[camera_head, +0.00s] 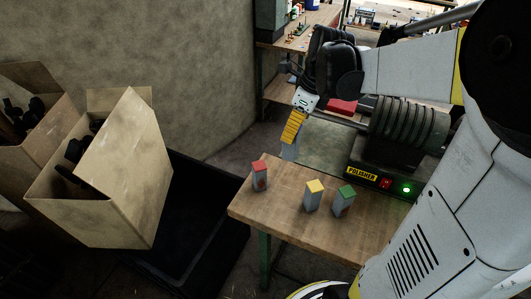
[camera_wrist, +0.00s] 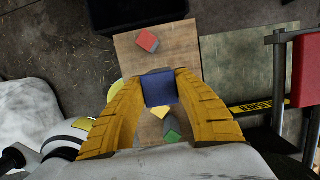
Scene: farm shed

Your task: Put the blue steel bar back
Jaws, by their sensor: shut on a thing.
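My gripper (camera_head: 292,138) is shut on the blue steel bar; its yellow fingers (camera_wrist: 160,92) press on both sides of the bar. In the wrist view the blue top of the bar (camera_wrist: 159,88) shows between the fingertips. In the head view its grey lower part (camera_head: 289,153) hangs below the fingers, by the table's back edge; whether it touches the wood is unclear. On the wooden table (camera_head: 285,212) stand a red-topped bar (camera_head: 259,178) at the left, a yellow-topped bar (camera_head: 313,198) and a green-topped bar (camera_head: 343,202).
A polisher (camera_head: 395,150) with a lit green button stands at the table's right. Open cardboard boxes (camera_head: 110,190) and a black tray (camera_head: 205,215) are at the left. Table wood between the red-topped and yellow-topped bars is clear.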

